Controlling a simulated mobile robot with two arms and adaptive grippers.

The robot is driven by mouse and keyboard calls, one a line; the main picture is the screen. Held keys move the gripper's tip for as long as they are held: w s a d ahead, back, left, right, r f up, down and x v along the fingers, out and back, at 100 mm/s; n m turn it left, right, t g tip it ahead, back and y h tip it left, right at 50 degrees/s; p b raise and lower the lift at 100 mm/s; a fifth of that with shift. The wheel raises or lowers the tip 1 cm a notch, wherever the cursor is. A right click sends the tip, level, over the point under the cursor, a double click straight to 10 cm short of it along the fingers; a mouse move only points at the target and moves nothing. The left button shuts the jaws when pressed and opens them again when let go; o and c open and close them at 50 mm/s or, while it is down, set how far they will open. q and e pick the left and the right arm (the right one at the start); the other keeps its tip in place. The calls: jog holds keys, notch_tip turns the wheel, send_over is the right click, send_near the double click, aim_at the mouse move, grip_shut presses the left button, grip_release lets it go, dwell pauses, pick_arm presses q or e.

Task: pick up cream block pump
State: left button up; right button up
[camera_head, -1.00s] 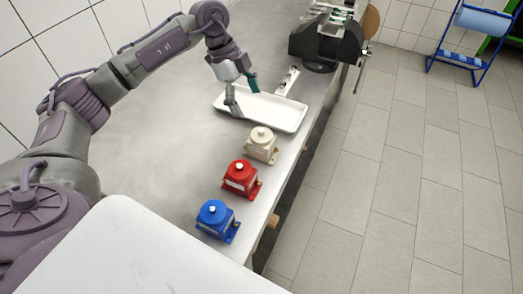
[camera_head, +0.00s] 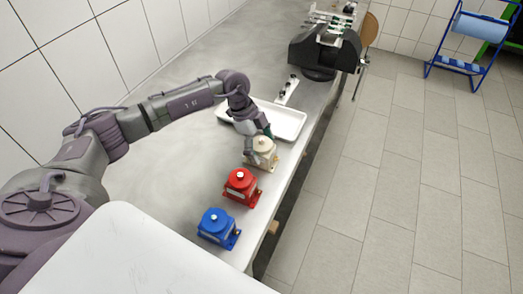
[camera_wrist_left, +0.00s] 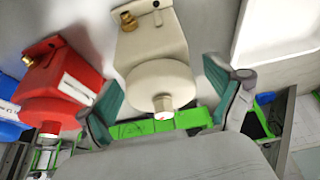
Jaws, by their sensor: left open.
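The cream block pump (camera_head: 264,151) stands on the bench near its right edge, beyond the red pump. In the left wrist view the cream pump (camera_wrist_left: 158,68) is large, with its round top and small knob towards me and a brass fitting at its far end. My left gripper (camera_head: 258,145) is at the cream pump in the head view and hides part of it. In the left wrist view its teal fingers (camera_wrist_left: 165,95) are apart, one on each side of the pump's round top. I cannot tell whether they touch it. My right gripper is not in view.
The red pump (camera_head: 241,187) stands close to the cream one, with the blue pump (camera_head: 217,226) nearer me. A white tray (camera_head: 288,121) lies just beyond the cream pump. A black device (camera_head: 325,52) stands farther back. Open bench lies to the left.

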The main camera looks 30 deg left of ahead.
pick_arm(q)
jog(key=shift+x, duration=1.1)
grip_shut()
jog(key=shift+w, duration=0.15)
